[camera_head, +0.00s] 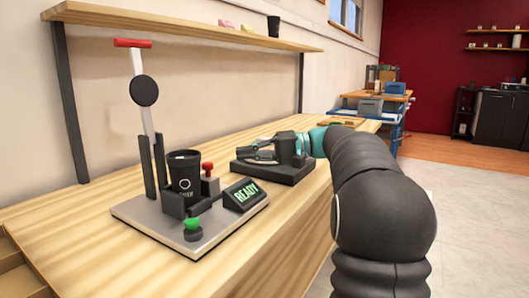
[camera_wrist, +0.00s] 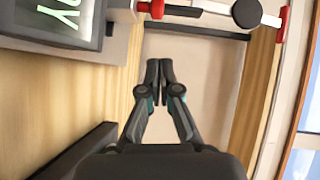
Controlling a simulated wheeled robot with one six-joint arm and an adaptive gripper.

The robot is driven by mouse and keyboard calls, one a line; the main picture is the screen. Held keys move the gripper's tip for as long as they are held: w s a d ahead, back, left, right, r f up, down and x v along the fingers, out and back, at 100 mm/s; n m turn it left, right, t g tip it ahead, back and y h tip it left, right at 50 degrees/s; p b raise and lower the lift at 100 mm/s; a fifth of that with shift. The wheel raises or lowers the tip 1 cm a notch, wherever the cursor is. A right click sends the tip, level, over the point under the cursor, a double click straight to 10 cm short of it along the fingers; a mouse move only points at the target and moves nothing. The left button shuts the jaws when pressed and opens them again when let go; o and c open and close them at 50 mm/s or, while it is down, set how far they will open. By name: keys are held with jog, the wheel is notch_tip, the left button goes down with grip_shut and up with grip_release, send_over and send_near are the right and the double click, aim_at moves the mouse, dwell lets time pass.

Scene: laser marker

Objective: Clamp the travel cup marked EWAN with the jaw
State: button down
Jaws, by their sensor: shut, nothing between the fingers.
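A black travel cup (camera_head: 185,172) stands upright on the grey machine plate (camera_head: 140,218), with a pale ring mark and small lettering too blurred to read. Dark jaw blocks (camera_head: 174,205) stand low around its base; I cannot tell whether they touch it. A red knob (camera_head: 207,168) stands just right of the cup and also shows at the top of the wrist view (camera_wrist: 152,8). My gripper (camera_head: 250,153) is right of the machine, apart from the cup. In the wrist view its fingertips (camera_wrist: 160,65) are together and empty. I cannot make out the cup there.
A READY display (camera_head: 245,194) and green button (camera_head: 192,225) sit on the plate's front. A tall lever with a red handle (camera_head: 132,43) rises behind. A low black stand (camera_head: 273,168) lies under my gripper. A wall shelf (camera_head: 190,22) hangs above.

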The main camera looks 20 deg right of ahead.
jog(key=a, duration=0.4)
jog(key=shift+s+a+f, duration=0.45)
jog(key=shift+s+a, duration=0.15)
jog(key=shift+a, duration=0.2)
jog(key=shift+s+a+f+b, duration=0.1)
jog(key=shift+s+a+b, duration=0.15)
jog(key=shift+a+b, duration=0.2)
jog(key=shift+s, duration=0.15)
jog(key=w+d+p, duration=0.1)
jog(key=d, duration=0.1)
jog(key=w+d+r+p, duration=0.1)
jog(key=shift+w+d+r+p, duration=0.1)
jog(key=shift+d+r+p, duration=0.1)
jog(key=shift+d+p, duration=0.2)
jog(key=f+v, duration=0.1)
jog(key=v, duration=0.8)
jog(key=shift+s+d+r, duration=0.3)
